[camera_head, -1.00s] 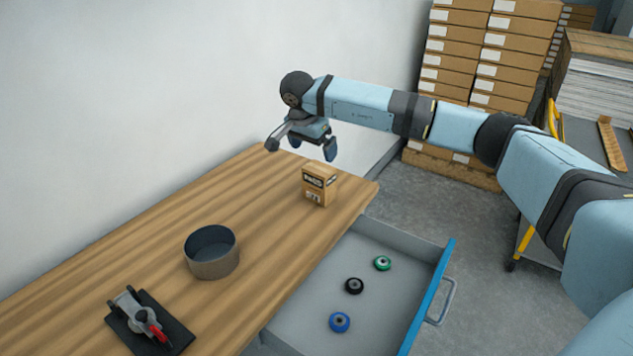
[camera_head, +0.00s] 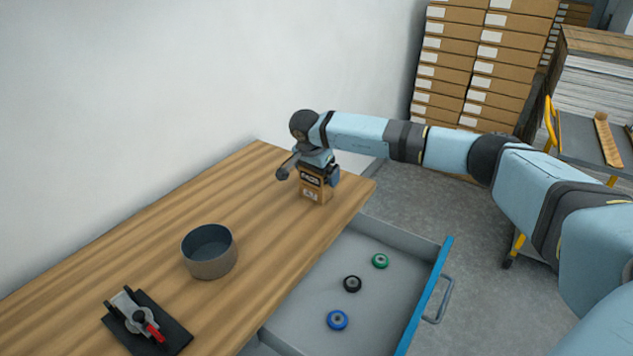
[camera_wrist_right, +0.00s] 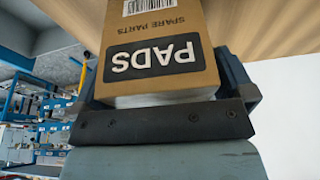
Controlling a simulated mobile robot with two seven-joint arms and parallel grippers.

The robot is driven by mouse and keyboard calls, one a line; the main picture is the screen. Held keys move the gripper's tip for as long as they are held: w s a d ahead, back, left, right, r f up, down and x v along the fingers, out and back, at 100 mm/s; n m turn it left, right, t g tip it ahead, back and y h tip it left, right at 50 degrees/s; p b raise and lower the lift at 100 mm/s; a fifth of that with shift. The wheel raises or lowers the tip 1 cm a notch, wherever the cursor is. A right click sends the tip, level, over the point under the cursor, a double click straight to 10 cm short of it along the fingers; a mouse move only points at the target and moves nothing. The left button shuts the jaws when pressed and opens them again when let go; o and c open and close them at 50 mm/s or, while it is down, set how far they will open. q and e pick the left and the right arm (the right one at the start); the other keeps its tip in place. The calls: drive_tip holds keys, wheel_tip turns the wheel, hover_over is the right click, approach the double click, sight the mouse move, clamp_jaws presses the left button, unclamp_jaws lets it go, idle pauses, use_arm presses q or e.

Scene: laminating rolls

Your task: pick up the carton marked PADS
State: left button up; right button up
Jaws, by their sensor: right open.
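The carton marked PADS (camera_head: 315,190) is a small brown box with a black label. It stands upright near the far right end of the wooden table (camera_head: 230,195). My right gripper (camera_head: 318,172) is lowered over the top of the carton, its fingers open on either side. In the right wrist view the carton (camera_wrist_right: 165,80) fills the space between the fingers, with its PADS label upside down. Whether the fingers touch its sides I cannot tell. My left gripper is not in view.
A dark round bowl (camera_head: 209,253) and a clamp on a black plate (camera_head: 147,322) are on the table. An open drawer (camera_head: 385,310) at the right holds a green, a black and a blue roll (camera_head: 337,320). A wall bounds the table's back.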

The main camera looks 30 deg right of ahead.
drive_tip(key=c, duration=0.9)
drive_tip(key=shift+r, duration=0.1)
